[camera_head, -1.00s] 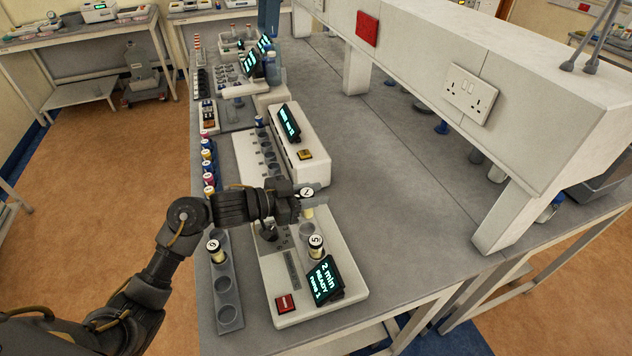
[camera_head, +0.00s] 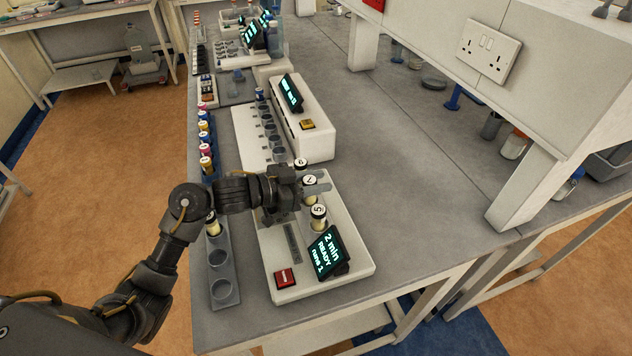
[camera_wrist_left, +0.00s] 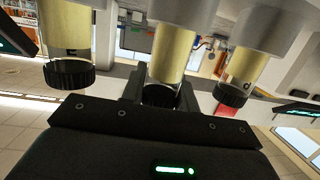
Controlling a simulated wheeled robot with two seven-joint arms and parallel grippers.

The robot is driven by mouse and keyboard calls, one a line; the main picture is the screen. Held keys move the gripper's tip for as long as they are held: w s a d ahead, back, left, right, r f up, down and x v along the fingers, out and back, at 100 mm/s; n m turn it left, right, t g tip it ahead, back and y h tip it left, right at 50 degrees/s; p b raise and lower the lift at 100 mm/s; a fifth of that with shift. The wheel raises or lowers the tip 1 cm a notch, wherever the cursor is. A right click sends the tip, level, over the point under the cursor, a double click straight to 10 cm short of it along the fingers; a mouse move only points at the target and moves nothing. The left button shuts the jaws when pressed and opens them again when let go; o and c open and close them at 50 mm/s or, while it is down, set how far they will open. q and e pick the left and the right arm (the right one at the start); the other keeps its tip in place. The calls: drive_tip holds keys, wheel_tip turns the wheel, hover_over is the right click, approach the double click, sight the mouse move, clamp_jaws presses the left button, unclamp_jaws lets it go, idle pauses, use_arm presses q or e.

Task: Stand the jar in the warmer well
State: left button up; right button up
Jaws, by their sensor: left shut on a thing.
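The warmer (camera_head: 285,262) is a pale block at the bench's front, with a lit screen reading "2 min READY" and a red button. My left gripper (camera_head: 304,190) is shut on the jar marked 7 (camera_head: 309,180), a yellow-filled jar with a black cap. The jar is upright over the warmer's well row, between jar 5 (camera_head: 318,214) and another capped jar (camera_head: 300,164). In the left wrist view, upside down, the held jar (camera_wrist_left: 172,52) has its base at a grey well collar, between two standing jars. I cannot tell whether it is fully seated. My right gripper is not in view.
A grey rack (camera_head: 221,275) with a capped jar (camera_head: 212,224) and empty holes stands left of the warmer. A white device with a screen (camera_head: 305,130) stands behind. A raised shelf (camera_head: 545,110) runs along the right. The bench right of the warmer is clear.

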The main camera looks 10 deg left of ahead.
use_arm(q)
drive_tip(key=shift+f+b, duration=0.3)
drive_tip(key=shift+f, duration=0.4)
idle(0.4)
drive_tip(key=o, duration=1.1)
drive_tip(key=b+v, duration=0.1)
drive_tip(key=v, duration=0.9)
drive_tip(key=shift+f+b, duration=0.15)
drive_tip(key=shift+b, duration=0.15)
drive_tip(key=shift+s+a, duration=0.25)
drive_tip(key=shift+a, duration=0.1)
drive_tip(key=shift+r, duration=0.3)
